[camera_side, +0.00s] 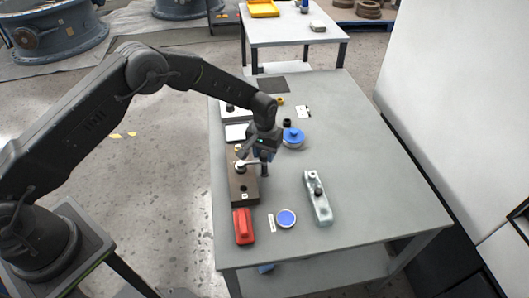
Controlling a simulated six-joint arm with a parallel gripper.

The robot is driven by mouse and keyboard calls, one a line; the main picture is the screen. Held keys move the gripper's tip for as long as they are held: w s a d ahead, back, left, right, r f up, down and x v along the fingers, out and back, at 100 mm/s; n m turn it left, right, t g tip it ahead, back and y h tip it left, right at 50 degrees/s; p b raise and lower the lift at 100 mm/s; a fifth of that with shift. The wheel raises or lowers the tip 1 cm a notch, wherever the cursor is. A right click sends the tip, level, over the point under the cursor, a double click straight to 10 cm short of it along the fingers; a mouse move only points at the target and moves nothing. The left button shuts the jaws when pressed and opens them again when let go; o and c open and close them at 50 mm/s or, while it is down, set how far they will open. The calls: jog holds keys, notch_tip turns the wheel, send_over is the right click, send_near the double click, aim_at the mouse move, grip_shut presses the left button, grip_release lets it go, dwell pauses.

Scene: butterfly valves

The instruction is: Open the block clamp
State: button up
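A dark brown block (241,190) lies near the left edge of the grey table, with a round light-topped knob (241,166) on it. It may be the block clamp; I cannot tell for sure. A pale grey-green block (318,200) with a dark knob lies to its right, apart from it. My gripper (262,170) points down just right of the brown block's upper end, close to the knob. Whether it touches the knob or block cannot be told. Its fingers are dark and small, so their opening is unclear.
The right side is clear. A second table (293,31) stands behind. A white panel rises at right.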

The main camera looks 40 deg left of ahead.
grip_shut()
jog(key=shift+n, duration=0.4)
jog(key=n, duration=0.3)
jog(key=shift+n, duration=0.3)
jog(key=n, duration=0.4)
jog(key=shift+n, duration=0.3)
jog(key=n, duration=0.4)
jog(key=shift+n, duration=2.5)
